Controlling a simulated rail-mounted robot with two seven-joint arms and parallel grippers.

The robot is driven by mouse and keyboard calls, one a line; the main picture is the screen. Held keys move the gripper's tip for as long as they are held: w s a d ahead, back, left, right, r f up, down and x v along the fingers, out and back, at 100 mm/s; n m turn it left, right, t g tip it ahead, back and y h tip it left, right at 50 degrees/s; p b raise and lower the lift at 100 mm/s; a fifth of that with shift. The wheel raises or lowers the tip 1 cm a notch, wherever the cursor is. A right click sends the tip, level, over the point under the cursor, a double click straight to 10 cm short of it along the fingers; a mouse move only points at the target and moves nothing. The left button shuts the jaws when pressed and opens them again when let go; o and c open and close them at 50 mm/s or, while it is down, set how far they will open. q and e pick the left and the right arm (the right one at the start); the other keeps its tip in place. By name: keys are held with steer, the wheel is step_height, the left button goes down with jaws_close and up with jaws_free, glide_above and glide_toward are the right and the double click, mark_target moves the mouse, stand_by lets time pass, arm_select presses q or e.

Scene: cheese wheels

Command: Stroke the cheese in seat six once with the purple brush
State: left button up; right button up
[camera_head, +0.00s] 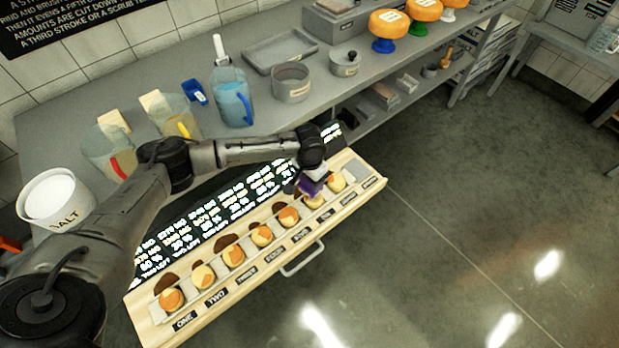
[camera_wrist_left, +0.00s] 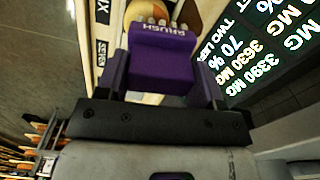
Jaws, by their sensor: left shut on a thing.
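My left gripper (camera_head: 313,175) is shut on the purple brush (camera_head: 311,187) above the far right part of the wooden cheese board. In the left wrist view the brush (camera_wrist_left: 162,62) sits between the fingers, with its lettered edge and pale bristles toward the top. The cheese in seat six (camera_head: 313,201), a small pale-orange wheel, lies just below the brush. It also shows in the left wrist view (camera_wrist_left: 148,9) beyond the bristles, level with the SIX label (camera_wrist_left: 102,8). I cannot tell whether the bristles touch it. My right gripper is not in view.
Jugs (camera_head: 232,97), a pot (camera_head: 291,84) and a salt bucket (camera_head: 57,200) stand on the counter. Open floor lies right.

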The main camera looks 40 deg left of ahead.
arm_select(q)
steer(key=shift+f, duration=0.4)
stand_by(0.5)
steer(key=shift+d+p, duration=0.4)
steer(key=shift+p, duration=0.45)
steer(key=shift+s+d+f+p, duration=0.15)
steer(key=shift+d+p, duration=0.25)
steer(key=shift+p, duration=0.3)
steer(key=shift+s+d+p, duration=0.1)
steer(key=shift+d+p, duration=0.3)
steer(key=shift+p, duration=0.35)
